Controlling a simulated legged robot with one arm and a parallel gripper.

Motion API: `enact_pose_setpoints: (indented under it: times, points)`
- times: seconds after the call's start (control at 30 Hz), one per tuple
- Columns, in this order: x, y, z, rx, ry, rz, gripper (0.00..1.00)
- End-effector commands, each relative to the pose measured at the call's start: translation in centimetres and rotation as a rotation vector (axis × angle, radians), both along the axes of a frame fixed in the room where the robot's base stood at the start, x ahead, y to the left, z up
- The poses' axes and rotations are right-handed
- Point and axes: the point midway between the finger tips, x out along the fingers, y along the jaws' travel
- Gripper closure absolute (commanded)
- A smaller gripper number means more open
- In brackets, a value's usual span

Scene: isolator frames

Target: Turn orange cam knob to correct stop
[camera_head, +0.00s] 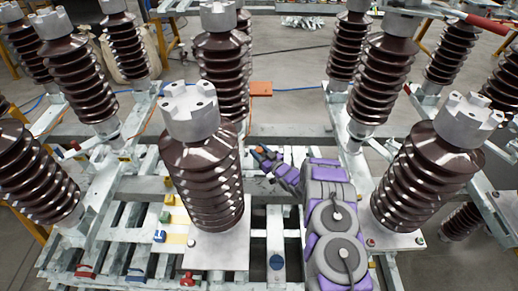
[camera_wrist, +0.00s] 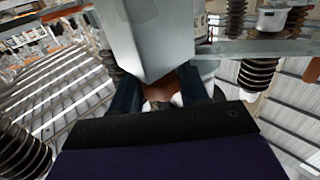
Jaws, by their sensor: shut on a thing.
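The orange cam knob (camera_wrist: 180,84) shows as a brownish-orange patch between my dark fingers in the wrist view. My gripper (camera_wrist: 160,92) is shut on it, with one finger on each side. A pale metal beam covers part of the view just above, so the knob's turn angle and its stops cannot be read. In the head view my gripper (camera_head: 265,158) is at the end of my purple and grey arm, among the frame rails just right of the central insulator. Small orange bits show at its tip, but the knob's shape is too small to tell there.
A tall brown ribbed insulator (camera_head: 203,175) stands close left of my gripper, and another (camera_head: 425,175) stands to the right of my arm. Grey slotted rails (camera_head: 120,235) surround the base. Small coloured blocks, including a green one (camera_head: 164,216), sit at left. An orange box (camera_head: 261,88) lies behind.

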Motion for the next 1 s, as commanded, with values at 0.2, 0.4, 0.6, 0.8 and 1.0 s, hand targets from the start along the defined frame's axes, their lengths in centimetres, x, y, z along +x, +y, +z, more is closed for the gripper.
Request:
enact_pose_setpoints:
  times: [0.2,0.4,0.6,0.8,1.0]
  points:
    - [0.15,-0.25,-0.03,0.0,-0.01,0.181,0.86]
    - [0.24,-0.21,-0.12,-0.001,-0.012,0.327,0.86]
    - [0.22,-0.18,-0.25,-0.002,-0.008,0.431,0.86]
    - [0.21,-0.12,-0.16,0.0,-0.008,0.511,0.86]
    - [0.31,-0.08,0.04,-0.001,-0.008,0.568,0.86]
